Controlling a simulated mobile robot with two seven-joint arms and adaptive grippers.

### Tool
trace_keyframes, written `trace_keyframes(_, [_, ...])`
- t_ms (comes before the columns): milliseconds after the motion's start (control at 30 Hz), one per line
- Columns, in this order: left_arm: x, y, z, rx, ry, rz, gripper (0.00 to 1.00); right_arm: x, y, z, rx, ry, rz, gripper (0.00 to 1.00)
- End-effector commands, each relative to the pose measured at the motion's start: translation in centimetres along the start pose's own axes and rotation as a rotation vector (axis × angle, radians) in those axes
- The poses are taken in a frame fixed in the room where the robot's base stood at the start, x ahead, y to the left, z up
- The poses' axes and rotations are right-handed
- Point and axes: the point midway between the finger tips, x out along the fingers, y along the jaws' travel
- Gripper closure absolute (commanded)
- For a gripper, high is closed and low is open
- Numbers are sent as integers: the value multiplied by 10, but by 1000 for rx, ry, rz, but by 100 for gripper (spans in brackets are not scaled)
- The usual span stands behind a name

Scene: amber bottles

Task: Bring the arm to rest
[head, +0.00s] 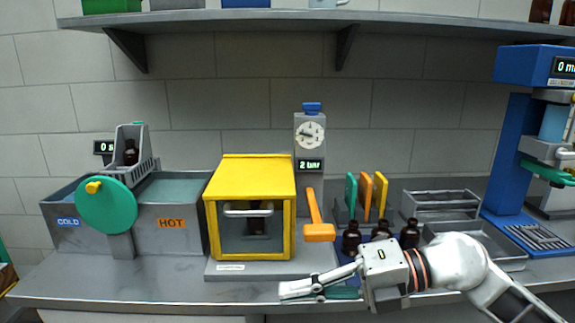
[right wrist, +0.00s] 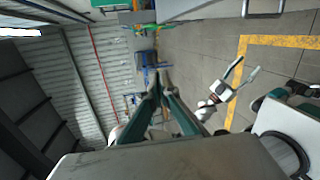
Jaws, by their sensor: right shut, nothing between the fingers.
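My right gripper (head: 290,291) is shut and empty in front of the yellow cabinet, low over the counter's front edge, its arm coming in from the right. In the right wrist view its two fingers (right wrist: 158,82) meet at the tips. My left gripper (right wrist: 243,76) shows small in the right wrist view, fingers spread, away from the counter; the head view does not show it. Dark amber bottles (head: 351,238) stand on the counter just behind my right wrist, partly hidden by it. Another dark bottle (head: 257,221) is behind the yellow cabinet's window.
The yellow cabinet (head: 249,168) has its door closed. Left are the cold and hot basins (head: 172,239), with a bottle (head: 130,153) in a grey holder above. An orange-headed mallet (head: 319,231), grey trays (head: 440,198) and a blue machine (head: 503,150) stand right. A shelf (head: 230,18) runs above.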

Motion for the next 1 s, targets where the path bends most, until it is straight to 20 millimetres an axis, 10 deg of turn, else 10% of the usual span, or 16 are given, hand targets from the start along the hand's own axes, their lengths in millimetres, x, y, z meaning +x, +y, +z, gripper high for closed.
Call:
trace_keyframes(233, [-2, 7, 15, -10, -25, 11, 49, 7, 11, 1, 293, -85, 461, 100])
trace_keyframes(433, [-2, 9, 18, -16, -28, 13, 49, -18, -35, 33, 598, -314, 728, 100])
trace_keyframes(733, [-1, 10, 18, -25, -25, 15, 49, -60, -213, 35, 1140, -790, 853, 100])
trace_keyframes(1000, [-1, 12, 22, -30, -30, 18, 49, -74, -374, -56, 1568, -1129, 727, 100])
